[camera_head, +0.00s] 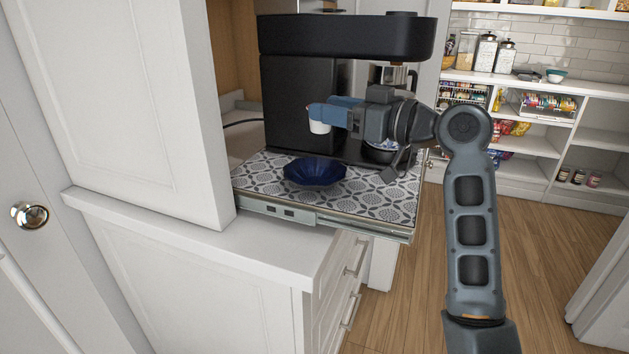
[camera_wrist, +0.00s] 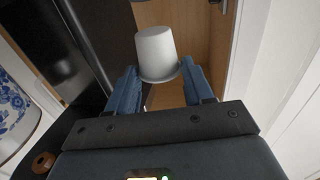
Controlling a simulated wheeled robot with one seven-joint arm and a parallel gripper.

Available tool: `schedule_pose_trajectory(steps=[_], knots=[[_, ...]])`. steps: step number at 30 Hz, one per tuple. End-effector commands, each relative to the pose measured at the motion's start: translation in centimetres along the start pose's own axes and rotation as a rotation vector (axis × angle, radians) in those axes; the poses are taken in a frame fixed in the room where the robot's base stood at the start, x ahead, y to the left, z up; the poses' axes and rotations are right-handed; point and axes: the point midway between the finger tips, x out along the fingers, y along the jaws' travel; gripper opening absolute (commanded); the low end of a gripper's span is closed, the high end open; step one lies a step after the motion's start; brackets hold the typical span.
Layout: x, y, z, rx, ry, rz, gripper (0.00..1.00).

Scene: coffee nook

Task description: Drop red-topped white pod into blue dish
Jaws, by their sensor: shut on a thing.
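The white pod (camera_wrist: 157,53) is between the two blue fingers of my gripper (camera_wrist: 160,85) in the wrist view. In the head view the pod (camera_head: 319,126) shows as a small white cup shape below the blue fingertips of my gripper (camera_head: 318,113). Its red top is not visible in either view. The gripper is shut on the pod, held above the pull-out shelf. The dark blue dish (camera_head: 315,172) sits on the patterned shelf surface, lower than the pod and nearly beneath it, and looks empty.
A black coffee machine (camera_head: 300,100) stands behind the dish. A white cabinet door (camera_head: 140,110) stands at the left. A blue-and-white vessel (camera_wrist: 14,115) shows in the wrist view.

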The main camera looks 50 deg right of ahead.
Motion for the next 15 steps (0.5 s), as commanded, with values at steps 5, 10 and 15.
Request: schedule_pose_trajectory(steps=[5, 10, 15], knots=[[0.0, 0.0, 2.6, 0.001, 0.0, 0.001, 0.23], [0.0, 0.0, 3.7, 0.001, 0.0, 0.0, 0.23], [0.0, 0.0, 3.7, 0.001, 0.0, 0.0, 0.23]])
